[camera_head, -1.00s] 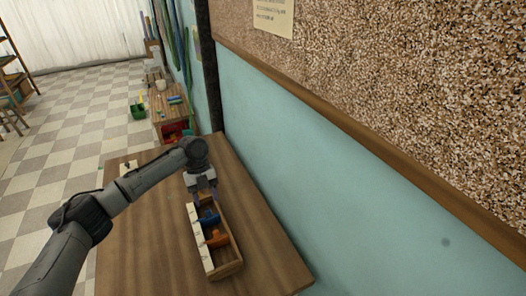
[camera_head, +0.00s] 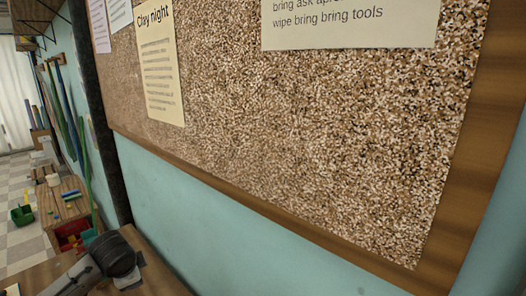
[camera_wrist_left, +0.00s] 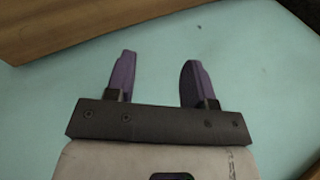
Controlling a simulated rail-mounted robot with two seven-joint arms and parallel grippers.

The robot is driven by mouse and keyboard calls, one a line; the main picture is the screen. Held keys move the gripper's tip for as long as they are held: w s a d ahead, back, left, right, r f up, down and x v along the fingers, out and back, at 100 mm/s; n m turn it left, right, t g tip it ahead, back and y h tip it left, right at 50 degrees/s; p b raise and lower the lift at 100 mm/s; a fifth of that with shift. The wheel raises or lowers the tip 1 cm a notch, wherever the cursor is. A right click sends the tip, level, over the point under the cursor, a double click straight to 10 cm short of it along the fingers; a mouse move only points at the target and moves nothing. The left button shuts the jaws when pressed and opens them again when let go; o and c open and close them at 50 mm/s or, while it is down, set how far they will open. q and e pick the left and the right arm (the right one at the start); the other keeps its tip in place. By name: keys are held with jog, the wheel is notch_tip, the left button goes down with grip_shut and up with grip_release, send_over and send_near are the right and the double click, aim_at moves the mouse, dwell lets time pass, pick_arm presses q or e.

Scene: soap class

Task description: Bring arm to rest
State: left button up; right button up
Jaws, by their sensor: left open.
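My left arm (camera_head: 88,272) shows at the lower left of the head view, low over the wooden table (camera_head: 160,281). Its fingers are hidden there. In the left wrist view my left gripper (camera_wrist_left: 158,80) is open, with two purple fingers apart and nothing between them. It faces the pale teal wall (camera_wrist_left: 255,100). My right gripper is in neither view.
A cork board (camera_head: 300,130) with a wooden frame and pinned papers (camera_head: 160,65) fills most of the head view. At the far left stand a low wooden table (camera_head: 62,200), a red bin (camera_head: 72,236) and a green bin (camera_head: 22,214) on the checkered floor.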

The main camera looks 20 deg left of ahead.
pick_arm(q)
jog(key=d+r+n+t, duration=0.15)
jog(key=d+t, duration=0.25)
jog(key=d, duration=0.5)
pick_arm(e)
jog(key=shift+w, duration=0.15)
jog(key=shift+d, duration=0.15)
pick_arm(q)
jog(key=s+d+f+t, duration=0.25)
jog(key=s+d, duration=0.35)
jog(key=d, duration=0.4)
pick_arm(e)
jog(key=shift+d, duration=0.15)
pick_arm(q)
jog(key=s+d+f+n+g+h, duration=0.2)
jog(key=s+d+f+g, duration=0.2)
jog(key=s+f, duration=0.85)
jog(key=s+d+f+n+g+h, duration=0.25)
jog(key=s+f, duration=0.75)
jog(key=s, duration=0.6)
notch_tip(320, 180, up, 32)
jog(key=p, duration=3.1)
jog(key=shift+d+g+y, duration=0.4)
jog(key=shift+d+y, duration=0.05)
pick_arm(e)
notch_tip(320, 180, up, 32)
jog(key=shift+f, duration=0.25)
